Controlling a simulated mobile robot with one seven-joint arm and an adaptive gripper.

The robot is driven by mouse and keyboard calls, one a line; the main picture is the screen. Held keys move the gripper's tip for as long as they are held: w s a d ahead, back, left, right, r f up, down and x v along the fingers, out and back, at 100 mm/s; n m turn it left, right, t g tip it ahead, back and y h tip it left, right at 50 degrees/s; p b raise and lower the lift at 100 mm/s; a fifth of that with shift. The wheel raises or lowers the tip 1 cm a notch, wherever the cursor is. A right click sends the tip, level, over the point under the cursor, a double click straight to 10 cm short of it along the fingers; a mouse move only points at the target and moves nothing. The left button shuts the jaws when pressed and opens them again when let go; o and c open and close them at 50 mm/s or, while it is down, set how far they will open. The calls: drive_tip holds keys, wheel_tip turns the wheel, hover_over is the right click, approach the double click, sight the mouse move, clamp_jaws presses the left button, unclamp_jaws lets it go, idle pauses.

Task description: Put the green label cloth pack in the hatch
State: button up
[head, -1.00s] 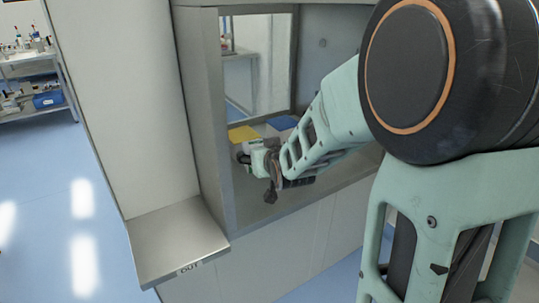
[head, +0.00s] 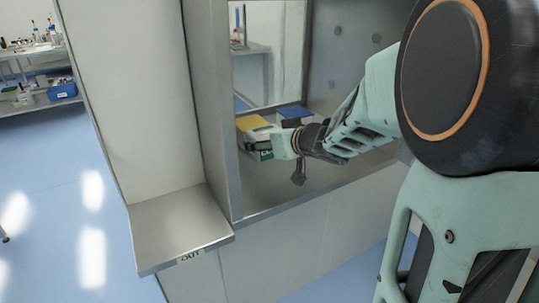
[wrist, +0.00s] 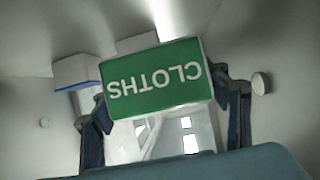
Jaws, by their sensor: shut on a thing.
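The cloth pack (wrist: 153,77) has a green label reading CLOTHS, upside down in the wrist view. It sits between the two fingers of my gripper (wrist: 168,97), which is shut on it. In the head view my gripper (head: 268,146) is inside the hatch (head: 262,197), above its metal floor and near the left side of the opening. Part of the white and green pack (head: 262,155) shows at the fingers there; the rest is hidden behind them. I cannot tell whether the pack touches the floor.
A yellow item (head: 252,122) and a blue item (head: 296,112) lie behind my gripper in the hatch. A glass pane (head: 265,60) is beyond them. An OUT shelf (head: 178,225) juts out at the lower left. The hatch floor in front is bare.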

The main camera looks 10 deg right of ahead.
sight(267, 177)
wheel_tip(267, 177, down, 8)
drive_tip(key=b, duration=0.4)
drive_tip(key=shift+f, duration=0.15)
drive_tip(key=shift+f+b, duration=0.15)
drive_tip(key=shift+b, duration=0.2)
drive_tip(key=o, duration=1.4)
drive_tip(key=shift+s+r+p, duration=0.15)
drive_tip(key=shift+r+p, duration=0.3)
drive_tip(key=p+v, duration=0.7)
drive_tip(key=v, duration=0.3)
drive_tip(key=shift+s+d+r, duration=0.1)
drive_tip(key=shift+s+d+r+p, duration=0.15)
drive_tip(key=shift+s+p, duration=0.25)
drive_tip(key=shift+s, duration=0.2)
